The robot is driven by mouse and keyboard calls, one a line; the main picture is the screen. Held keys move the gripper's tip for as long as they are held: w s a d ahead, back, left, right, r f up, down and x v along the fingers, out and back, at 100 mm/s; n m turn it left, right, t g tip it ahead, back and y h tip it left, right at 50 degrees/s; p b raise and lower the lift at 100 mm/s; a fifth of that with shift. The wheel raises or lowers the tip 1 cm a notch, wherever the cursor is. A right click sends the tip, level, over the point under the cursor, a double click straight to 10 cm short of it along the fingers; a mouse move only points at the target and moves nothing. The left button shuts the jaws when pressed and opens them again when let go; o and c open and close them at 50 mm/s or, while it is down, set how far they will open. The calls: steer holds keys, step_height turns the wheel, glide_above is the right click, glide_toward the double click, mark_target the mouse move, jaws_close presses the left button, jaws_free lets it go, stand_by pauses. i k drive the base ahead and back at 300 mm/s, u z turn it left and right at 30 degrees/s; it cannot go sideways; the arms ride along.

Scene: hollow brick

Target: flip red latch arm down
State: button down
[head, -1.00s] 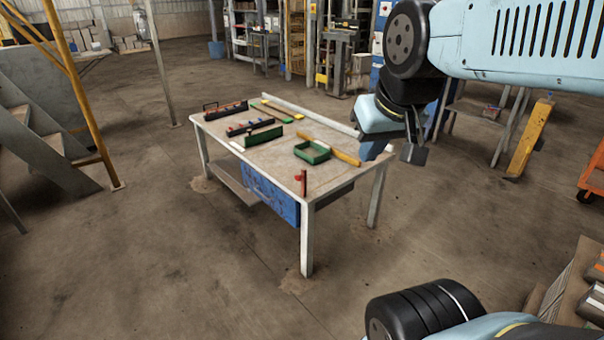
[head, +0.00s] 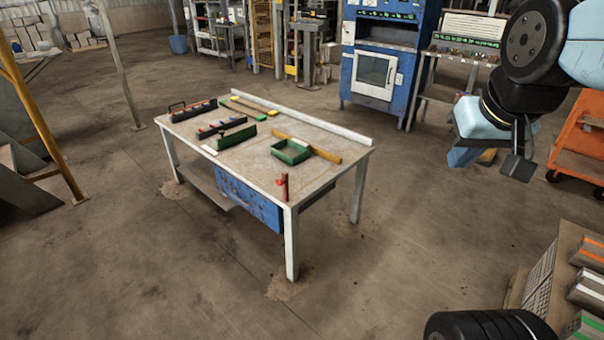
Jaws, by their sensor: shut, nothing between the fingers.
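The red latch arm (head: 284,187) stands upright at the near corner of the worktable (head: 235,169), above a table leg. It is small in view, and its pivot is hard to make out. My gripper (head: 519,165) hangs at the right of the head view, pointing down, well apart from the table and the latch. Its dark fingers look closed together and hold nothing.
On the table are a green tray (head: 291,151), a yellow bar (head: 307,148), a green box (head: 237,137) and dark toolboxes (head: 193,111). A blue cabinet (head: 385,60) stands behind. An orange cart (head: 580,150) is at the right. The floor before the table is clear.

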mark_target(284, 181)
steer(key=z, duration=0.1)
steer(key=i, duration=1)
steer(key=u, duration=0.1)
